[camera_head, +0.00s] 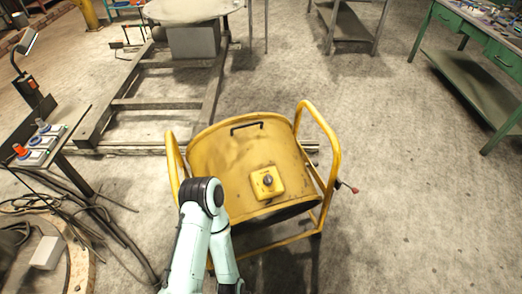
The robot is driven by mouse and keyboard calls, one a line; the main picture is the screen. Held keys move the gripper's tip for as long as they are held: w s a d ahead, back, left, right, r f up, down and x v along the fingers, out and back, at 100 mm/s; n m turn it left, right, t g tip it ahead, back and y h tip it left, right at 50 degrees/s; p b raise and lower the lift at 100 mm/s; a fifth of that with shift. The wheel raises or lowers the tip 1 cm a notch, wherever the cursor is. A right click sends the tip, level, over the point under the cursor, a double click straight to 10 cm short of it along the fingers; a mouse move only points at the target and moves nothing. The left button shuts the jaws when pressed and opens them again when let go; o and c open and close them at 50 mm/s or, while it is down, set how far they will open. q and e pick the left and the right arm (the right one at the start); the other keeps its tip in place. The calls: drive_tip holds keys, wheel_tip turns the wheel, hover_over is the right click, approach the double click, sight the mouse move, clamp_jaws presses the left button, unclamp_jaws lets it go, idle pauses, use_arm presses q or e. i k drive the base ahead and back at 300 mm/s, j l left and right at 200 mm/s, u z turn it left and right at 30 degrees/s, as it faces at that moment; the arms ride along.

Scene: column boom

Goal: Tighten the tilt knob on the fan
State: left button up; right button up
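The yellow drum fan (222,158) stands on the floor in the middle of the head view, its drum tilted inside a yellow tubular frame (331,142). A yellow box with a dark dial (267,181) sits on top of the drum. A small lever-like part with a red tip (354,190) sticks out at the frame's right side; I cannot tell for sure whether it is the tilt knob. One of my arms, pale green with a dark joint, rises from the bottom edge and covers the fan's lower left. Neither gripper shows.
A table with colored switches (37,143) and loose cables stand at the left. A metal floor frame (150,103) lies behind the fan. A green workbench (470,85) stands at the right. The floor right of the fan is clear.

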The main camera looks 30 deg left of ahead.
sight(314, 161)
drive_tip(key=i+l+z, duration=0.8)
drive_tip(key=i, duration=0.25)
drive_tip(key=i+u, duration=0.35)
drive_tip(key=i+l+u, duration=0.5)
drive_tip(key=i+u, duration=0.35)
drive_tip(key=u, duration=0.25)
drive_tip(key=i+u, duration=0.15)
drive_tip(key=u, duration=0.25)
drive_tip(key=i+l+u, duration=0.15)
drive_tip(key=u, duration=0.25)
drive_tip(key=i+l+u, duration=0.15)
drive_tip(key=u, duration=0.3)
drive_tip(key=i+l+u, duration=0.1)
drive_tip(key=u, duration=0.2)
drive_tip(key=i+l+u, duration=0.25)
drive_tip(key=l+u, duration=0.2)
drive_tip(key=u, duration=0.75)
drive_tip(key=l+u, duration=0.3)
drive_tip(key=l, duration=0.25)
drive_tip(key=l+u, duration=0.25)
drive_tip(key=l, duration=0.3)
